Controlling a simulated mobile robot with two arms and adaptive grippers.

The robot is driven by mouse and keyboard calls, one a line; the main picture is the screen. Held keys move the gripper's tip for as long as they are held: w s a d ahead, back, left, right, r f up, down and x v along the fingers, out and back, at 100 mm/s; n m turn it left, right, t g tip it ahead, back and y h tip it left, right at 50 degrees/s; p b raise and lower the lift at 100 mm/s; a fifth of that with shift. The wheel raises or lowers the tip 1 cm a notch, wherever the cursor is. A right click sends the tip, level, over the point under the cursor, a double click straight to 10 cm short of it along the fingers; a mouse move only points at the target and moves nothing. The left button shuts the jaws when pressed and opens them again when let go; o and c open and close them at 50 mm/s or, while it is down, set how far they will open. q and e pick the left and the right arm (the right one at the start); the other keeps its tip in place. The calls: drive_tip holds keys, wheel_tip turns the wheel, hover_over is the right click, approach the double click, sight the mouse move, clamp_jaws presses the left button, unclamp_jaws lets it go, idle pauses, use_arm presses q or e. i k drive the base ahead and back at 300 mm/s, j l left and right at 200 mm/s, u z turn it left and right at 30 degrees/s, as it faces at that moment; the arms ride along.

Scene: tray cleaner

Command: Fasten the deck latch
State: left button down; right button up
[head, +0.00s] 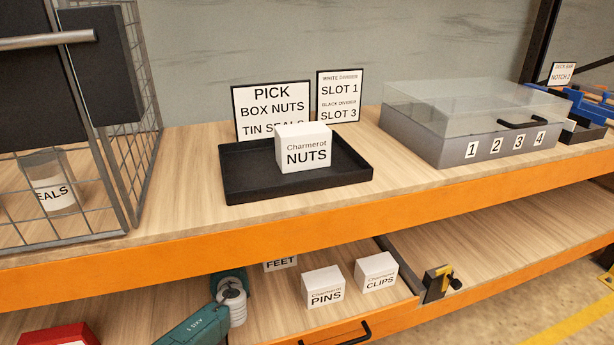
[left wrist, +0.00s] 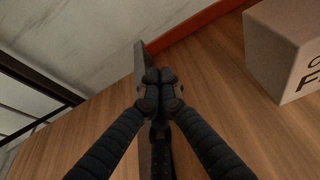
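A small yellow-and-black latch-like piece (head: 437,283) with a dark knob sits at the front edge of the lower deck, right of the open drawer. Whether it is fastened cannot be told. My left arm reaches in from the lower left, under the upper shelf; its gripper is hidden in the head view. In the left wrist view, my left gripper (left wrist: 158,82) has its black fingertips together over a narrow dark grey strip (left wrist: 141,62). Whether the strip is between them is unclear. My right gripper is not in view.
The drawer holds boxes marked PINS (head: 323,288), CLIPS (head: 376,272) and FEET (head: 280,265). Above, a black tray (head: 240,187) carries a NUTS box (head: 303,149). A numbered grey case (head: 430,143) and wire cage (head: 118,120) flank it. The lower deck's right side is clear.

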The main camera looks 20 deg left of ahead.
sight(455, 284)
drive_tip(key=k+l, duration=0.15)
drive_tip(key=l, duration=0.25)
drive_tip(key=k+l, duration=0.2)
drive_tip(key=l, duration=0.15)
drive_tip(key=k+l, duration=0.15)
drive_tip(key=l, duration=0.25)
drive_tip(key=k+l, duration=0.15)
drive_tip(key=l, duration=0.2)
drive_tip(key=k+l, duration=0.15)
drive_tip(key=l, duration=0.25)
